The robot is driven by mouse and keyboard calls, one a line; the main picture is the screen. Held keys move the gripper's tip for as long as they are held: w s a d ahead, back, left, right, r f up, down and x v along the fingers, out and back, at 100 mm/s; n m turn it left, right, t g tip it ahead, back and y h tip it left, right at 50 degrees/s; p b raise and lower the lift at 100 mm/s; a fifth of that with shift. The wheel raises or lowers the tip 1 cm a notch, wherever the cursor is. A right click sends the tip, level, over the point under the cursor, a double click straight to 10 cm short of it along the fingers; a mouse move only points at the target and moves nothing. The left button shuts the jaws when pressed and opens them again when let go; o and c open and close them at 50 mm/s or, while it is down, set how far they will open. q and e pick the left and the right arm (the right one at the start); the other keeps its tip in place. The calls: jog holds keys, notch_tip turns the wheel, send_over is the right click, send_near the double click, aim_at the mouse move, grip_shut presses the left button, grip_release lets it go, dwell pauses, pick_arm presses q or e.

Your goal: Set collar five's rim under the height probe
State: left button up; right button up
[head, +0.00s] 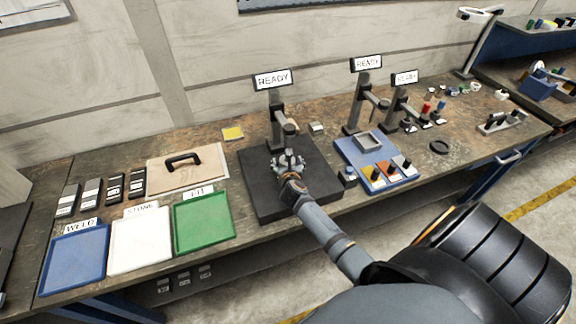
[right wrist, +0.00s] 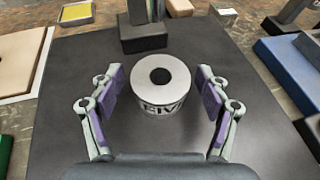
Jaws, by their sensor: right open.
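Collar five is a pale ring with a centre hole (right wrist: 178,72) and dark lettering starting "FIV" on its side. It stands upright on a black plate (head: 252,190). My right gripper (right wrist: 160,88) is open, with one purple-padded finger on each side of the collar and a gap on both sides. In the head view the right gripper (head: 289,160) hides most of the collar. A grey stand with a side arm (head: 277,125), under a READY sign, rises at the plate's back, likely the height probe. Its base (right wrist: 144,40) is beyond the collar. My left gripper is not in view.
Blue, white and green trays (head: 203,250) lie left, below a board with a black handle (head: 215,155). Two more READY stands (head: 356,110) and a blue tray with coloured pieces (head: 352,160) are right. The plate's front is clear.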

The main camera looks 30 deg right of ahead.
jog(key=v, duration=1.1)
jog(key=shift+s+a+r, duration=0.15)
jog(key=shift+s+a, duration=0.05)
jog(key=shift+s, duration=0.15)
